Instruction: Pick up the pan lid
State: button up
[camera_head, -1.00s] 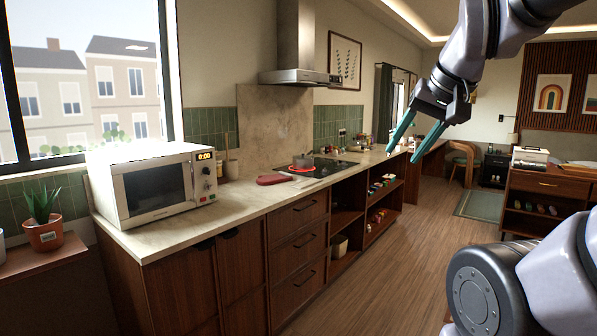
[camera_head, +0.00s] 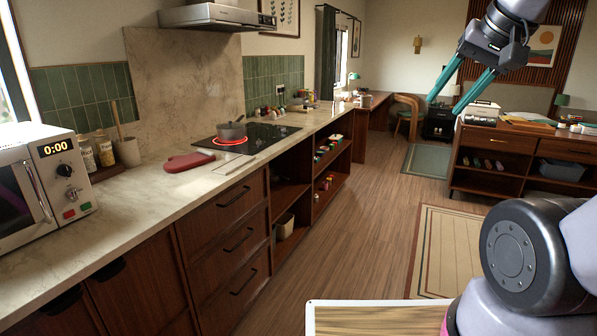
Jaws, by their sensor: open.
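A small grey pan (camera_head: 231,131) with a handle sits on a red-glowing ring of the black cooktop (camera_head: 268,134). I cannot make out a separate pan lid; whether the pan is covered is too small to tell. My gripper (camera_head: 446,103) is raised at the upper right, with its two teal fingers apart and nothing between them. It is well away from the pan, to its right in the picture.
A red oven mitt (camera_head: 190,161) lies on the counter (camera_head: 140,203) in front of the cooktop. A microwave (camera_head: 42,190) stands at left, beside jars and a utensil holder (camera_head: 128,152). The range hood (camera_head: 217,18) overhangs the cooktop. The wooden floor (camera_head: 352,232) alongside is open.

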aim_at(229, 125)
jog(key=i+u, duration=0.15)
jog(key=i, duration=0.35)
jog(key=i+l+u, duration=0.1)
jog(key=i, duration=0.4)
jog(key=i+l+u, duration=0.15)
jog(key=i, duration=0.35)
jog(key=i+l+u, duration=1.2)
jog(key=l, duration=0.1)
